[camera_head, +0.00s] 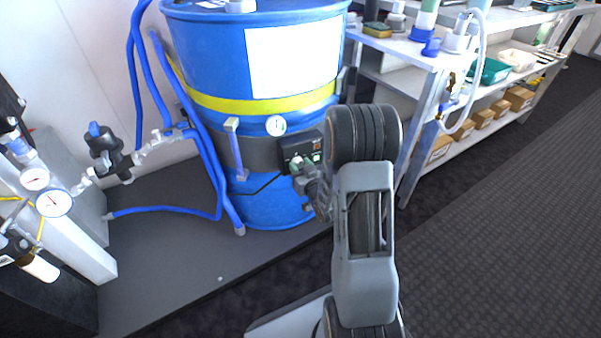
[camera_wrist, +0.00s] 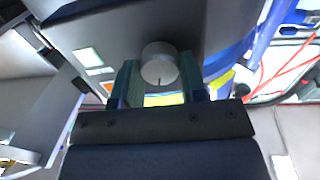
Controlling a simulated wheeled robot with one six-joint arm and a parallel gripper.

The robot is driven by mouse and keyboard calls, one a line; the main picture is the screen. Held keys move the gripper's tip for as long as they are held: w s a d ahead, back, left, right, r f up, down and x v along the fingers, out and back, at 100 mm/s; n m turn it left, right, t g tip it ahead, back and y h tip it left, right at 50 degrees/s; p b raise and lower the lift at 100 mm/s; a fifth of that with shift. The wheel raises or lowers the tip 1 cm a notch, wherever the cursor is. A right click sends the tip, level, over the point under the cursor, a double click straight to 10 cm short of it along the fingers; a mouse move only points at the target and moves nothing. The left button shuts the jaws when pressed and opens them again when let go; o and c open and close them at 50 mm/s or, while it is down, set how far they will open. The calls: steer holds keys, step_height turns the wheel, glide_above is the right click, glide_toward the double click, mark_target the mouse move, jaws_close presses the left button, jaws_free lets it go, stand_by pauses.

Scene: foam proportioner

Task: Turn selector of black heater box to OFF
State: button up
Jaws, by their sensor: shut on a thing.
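The black heater box (camera_head: 300,148) sits on the dark band around the blue drum in the head view. In the wrist view its dark face (camera_wrist: 110,40) fills the upper middle. The round grey selector knob (camera_wrist: 160,62) sticks out of that face, with a short dark mark at its lower edge in the picture. My gripper (camera_wrist: 159,76) has one green-grey finger on each side of the knob and is shut on it. In the head view my gripper (camera_head: 304,180) is at the box's front, and the knob is hidden there. Setting labels cannot be read.
The blue drum (camera_head: 270,200) has a yellow stripe and a round gauge (camera_head: 276,125) left of the box. Blue hoses (camera_head: 205,160) run down its left side. A shelf unit (camera_head: 420,60) stands to the right. Carpet at the lower right is clear.

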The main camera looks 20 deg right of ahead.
steer(key=shift+n+b, duration=0.85)
steer(key=shift+n, duration=0.25)
steer(key=shift+r, duration=0.15)
steer(key=o, duration=0.9)
